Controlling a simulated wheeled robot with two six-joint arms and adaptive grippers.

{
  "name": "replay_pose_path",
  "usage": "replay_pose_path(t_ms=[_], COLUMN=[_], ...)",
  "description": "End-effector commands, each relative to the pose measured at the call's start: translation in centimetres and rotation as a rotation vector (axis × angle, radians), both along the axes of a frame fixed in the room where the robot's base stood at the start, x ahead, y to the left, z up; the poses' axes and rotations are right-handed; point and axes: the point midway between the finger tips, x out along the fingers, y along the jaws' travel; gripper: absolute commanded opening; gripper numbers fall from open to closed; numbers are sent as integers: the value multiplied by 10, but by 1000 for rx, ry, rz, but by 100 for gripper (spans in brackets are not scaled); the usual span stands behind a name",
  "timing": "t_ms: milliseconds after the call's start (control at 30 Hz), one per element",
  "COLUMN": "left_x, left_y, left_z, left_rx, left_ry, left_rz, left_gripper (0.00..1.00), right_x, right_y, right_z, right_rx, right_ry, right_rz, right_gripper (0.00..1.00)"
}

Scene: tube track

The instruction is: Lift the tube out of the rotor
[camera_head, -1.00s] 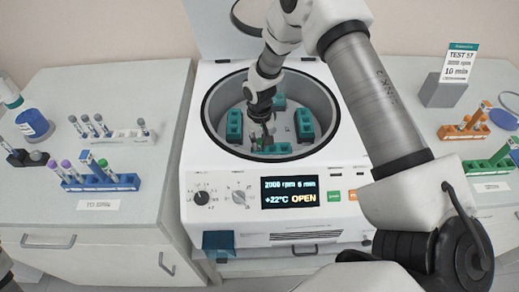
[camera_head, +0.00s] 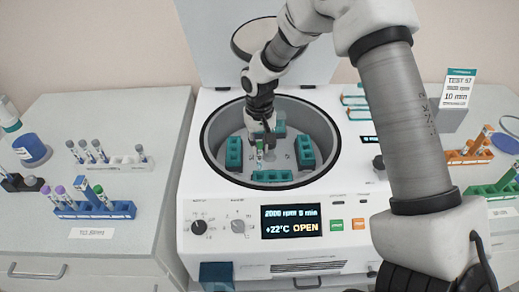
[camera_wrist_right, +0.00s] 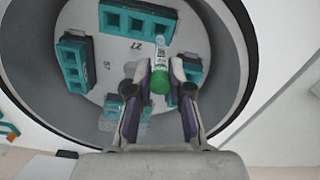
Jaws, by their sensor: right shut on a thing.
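My right gripper (camera_head: 262,138) is inside the open centrifuge bowl and points down. It is shut on a tube (camera_head: 260,156) with a green cap and a pale labelled body. In the right wrist view, the fingers (camera_wrist_right: 160,82) close around the green cap (camera_wrist_right: 159,82), and the tube's pale body (camera_wrist_right: 160,50) reaches toward a teal bucket (camera_wrist_right: 138,20). The rotor (camera_head: 283,153) carries several teal buckets. The tube's body shows above the rotor, close to the front bucket (camera_head: 272,176). Whether its lower end touches anything is unclear. My left gripper is out of view.
The bowl's rim (camera_head: 206,150) surrounds the gripper, and the raised lid (camera_head: 222,45) stands behind. A blue rack (camera_head: 120,210) and a white rack (camera_head: 130,163) with tubes are on the left bench. Orange (camera_head: 458,158) and green (camera_head: 500,190) racks are on the right.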

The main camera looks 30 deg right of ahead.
Motion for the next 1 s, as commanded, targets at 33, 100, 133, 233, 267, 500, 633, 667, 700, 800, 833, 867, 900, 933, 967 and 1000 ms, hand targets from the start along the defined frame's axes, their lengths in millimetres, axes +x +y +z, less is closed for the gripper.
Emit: replay_pose_path(t_ms=[33,100,133,233,267,500,633,667,700,800,833,867,900,933,967,1000], left_x=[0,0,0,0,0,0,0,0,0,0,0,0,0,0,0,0], left_y=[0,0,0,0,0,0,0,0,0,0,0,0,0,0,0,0], left_z=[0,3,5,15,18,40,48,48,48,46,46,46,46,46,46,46], left_rx=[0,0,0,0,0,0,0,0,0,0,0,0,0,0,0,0], left_ry=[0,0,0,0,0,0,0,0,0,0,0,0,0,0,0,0], left_rz=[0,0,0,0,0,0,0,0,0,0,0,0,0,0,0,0], left_gripper=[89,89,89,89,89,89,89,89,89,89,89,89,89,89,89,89], right_x=[0,0,0,0,0,0,0,0,0,0,0,0,0,0,0,0], right_y=[0,0,0,0,0,0,0,0,0,0,0,0,0,0,0,0], right_z=[0,3,5,15,18,42,51,51,50,49,49,49,49,49,49,49], right_rx=[0,0,0,0,0,0,0,0,0,0,0,0,0,0,0,0], right_ry=[0,0,-1,-1,-1,-1,-1,-1,-1,-1,-1,-1,-1,-1,-1,0], right_rz=[0,0,0,0,0,0,0,0,0,0,0,0,0,0,0,0], right_gripper=[1,1,1,1,1,1,1,1,1,1,1,1,1,1,1,1])
